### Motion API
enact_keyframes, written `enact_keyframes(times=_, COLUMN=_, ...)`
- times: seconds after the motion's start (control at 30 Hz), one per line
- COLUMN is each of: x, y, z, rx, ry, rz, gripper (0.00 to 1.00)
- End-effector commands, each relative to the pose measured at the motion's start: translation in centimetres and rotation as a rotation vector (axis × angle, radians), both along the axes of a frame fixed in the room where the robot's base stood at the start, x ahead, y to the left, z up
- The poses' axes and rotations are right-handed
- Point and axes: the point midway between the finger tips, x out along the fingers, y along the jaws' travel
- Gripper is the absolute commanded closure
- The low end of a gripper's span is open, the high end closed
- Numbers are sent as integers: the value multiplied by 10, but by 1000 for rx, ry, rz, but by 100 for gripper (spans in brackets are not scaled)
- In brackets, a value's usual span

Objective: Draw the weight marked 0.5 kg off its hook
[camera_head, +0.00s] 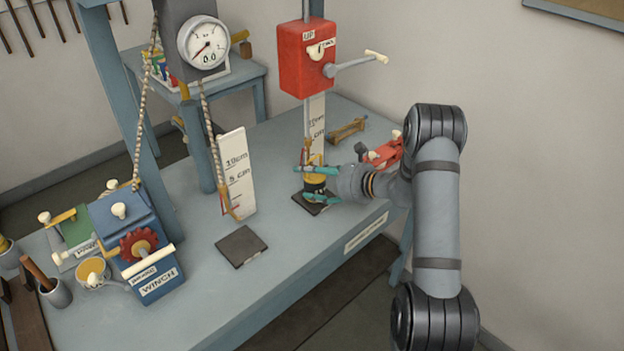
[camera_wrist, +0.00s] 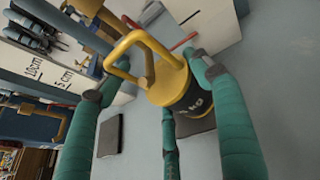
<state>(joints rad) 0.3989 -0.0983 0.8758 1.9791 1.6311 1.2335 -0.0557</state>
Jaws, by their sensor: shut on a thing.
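The weight (camera_head: 316,183) has a yellow top and a dark body, and hangs or stands below the red crank box at the right of the bench. In the wrist view the weight (camera_wrist: 184,84) shows a yellow handle loop and a dark side with a partly hidden "kg" mark. My gripper (camera_head: 318,180) has green fingers and is shut on the weight from the right.
A dark plate (camera_head: 306,207) lies under the weight, and another dark plate (camera_head: 241,246) lies bare on the bench. A white scale board (camera_head: 237,175) stands behind that second plate. The red crank box (camera_head: 306,60) is above; a blue winch (camera_head: 137,245) is at left.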

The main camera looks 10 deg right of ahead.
Motion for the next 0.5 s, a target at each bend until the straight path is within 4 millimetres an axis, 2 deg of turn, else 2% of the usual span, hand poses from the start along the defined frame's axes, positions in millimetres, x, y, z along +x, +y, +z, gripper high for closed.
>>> enact_keyframes(times=0.5, x=-19, y=-13, z=1, rx=1, ry=-3, rz=-2, gripper=81)
